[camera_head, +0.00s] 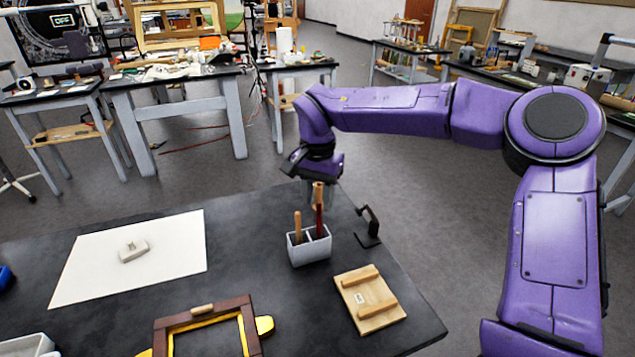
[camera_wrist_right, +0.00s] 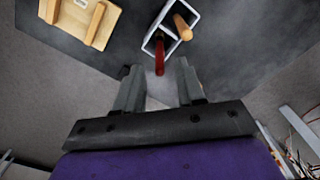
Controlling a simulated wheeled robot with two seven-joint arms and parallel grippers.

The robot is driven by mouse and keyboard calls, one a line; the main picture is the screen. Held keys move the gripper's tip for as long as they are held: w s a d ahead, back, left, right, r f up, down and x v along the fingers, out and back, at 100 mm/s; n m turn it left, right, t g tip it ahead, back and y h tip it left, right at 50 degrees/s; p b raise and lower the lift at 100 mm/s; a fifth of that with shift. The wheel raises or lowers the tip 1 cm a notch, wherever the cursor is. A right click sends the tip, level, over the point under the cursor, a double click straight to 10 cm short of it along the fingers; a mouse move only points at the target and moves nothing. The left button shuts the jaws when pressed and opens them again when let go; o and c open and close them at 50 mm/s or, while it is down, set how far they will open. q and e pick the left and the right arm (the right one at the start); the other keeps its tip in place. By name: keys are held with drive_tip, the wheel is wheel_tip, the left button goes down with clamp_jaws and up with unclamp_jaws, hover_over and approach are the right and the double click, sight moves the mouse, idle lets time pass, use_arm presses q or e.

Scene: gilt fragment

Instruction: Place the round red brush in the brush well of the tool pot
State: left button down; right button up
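The light grey tool pot (camera_head: 297,254) stands on the dark table and has two side-by-side wells. The round red brush (camera_head: 319,219) stands upright in its right well, its lower end hidden by the pot wall. A tan wooden handle (camera_head: 298,228) stands in the left well. My right gripper (camera_head: 319,196) is just above the pot, around the brush's upper end. In the right wrist view its fingers (camera_wrist_right: 158,82) are spread, with the red brush (camera_wrist_right: 159,57) between and just beyond the tips, and gaps on both sides. My left gripper is not in view.
A black stand (camera_head: 369,228) is close to the pot's right. A wooden board with two bars (camera_head: 369,299) lies in front. A brown and gilt frame (camera_head: 205,328) is at the front. A white sheet with a pale block (camera_head: 133,250) lies left. The table's right edge is near.

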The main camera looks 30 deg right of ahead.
wheel_tip(320, 180, up, 6)
drive_tip(key=shift+f, duration=0.25)
